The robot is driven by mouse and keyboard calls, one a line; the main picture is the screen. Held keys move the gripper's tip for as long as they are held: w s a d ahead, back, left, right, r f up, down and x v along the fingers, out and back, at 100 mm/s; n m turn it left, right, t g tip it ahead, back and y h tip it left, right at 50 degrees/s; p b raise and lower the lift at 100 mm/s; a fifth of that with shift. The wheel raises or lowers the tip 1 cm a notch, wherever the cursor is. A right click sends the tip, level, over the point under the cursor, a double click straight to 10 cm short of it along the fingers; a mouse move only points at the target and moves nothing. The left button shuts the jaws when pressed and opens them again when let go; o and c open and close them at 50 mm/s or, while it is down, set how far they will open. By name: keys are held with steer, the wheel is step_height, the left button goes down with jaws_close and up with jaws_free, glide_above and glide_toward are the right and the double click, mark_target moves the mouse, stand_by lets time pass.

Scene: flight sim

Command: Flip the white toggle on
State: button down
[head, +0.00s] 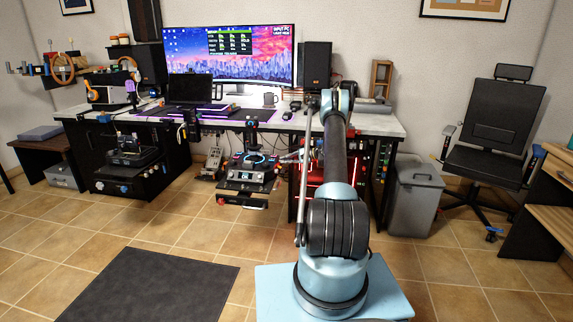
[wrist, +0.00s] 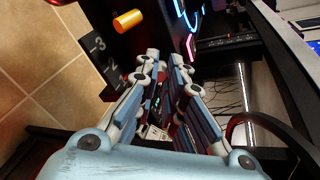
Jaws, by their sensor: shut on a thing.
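My gripper (wrist: 165,58) fills the middle of the wrist view, its two fingers close together with a narrow gap at the tips. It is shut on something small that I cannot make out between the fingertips. I cannot pick out the white toggle in either view. A dark strip with white numerals 3 and 2 (wrist: 97,55) lies left of the fingers, and an orange cylinder (wrist: 128,20) is up and left of the tips, apart from them. In the head view my arm reaches toward the desk's front edge and hides the gripper.
The desk (head: 375,123) carries a monitor (head: 230,57), speakers and a mug. Below it are a throttle-like control unit (head: 248,170) and a red-lit case (head: 318,180). A grey bin (head: 415,200) stands right of the case. The tiled floor in front is mostly clear.

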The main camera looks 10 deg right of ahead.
steer(key=c, duration=1.6)
jaws_free()
steer(key=shift+c, duration=0.2)
steer(key=s+d, duration=0.4)
steer(key=d, duration=0.8)
steer(key=shift+s, duration=0.4)
steer(key=shift+d+r, duration=0.1)
steer(key=shift+r, duration=0.05)
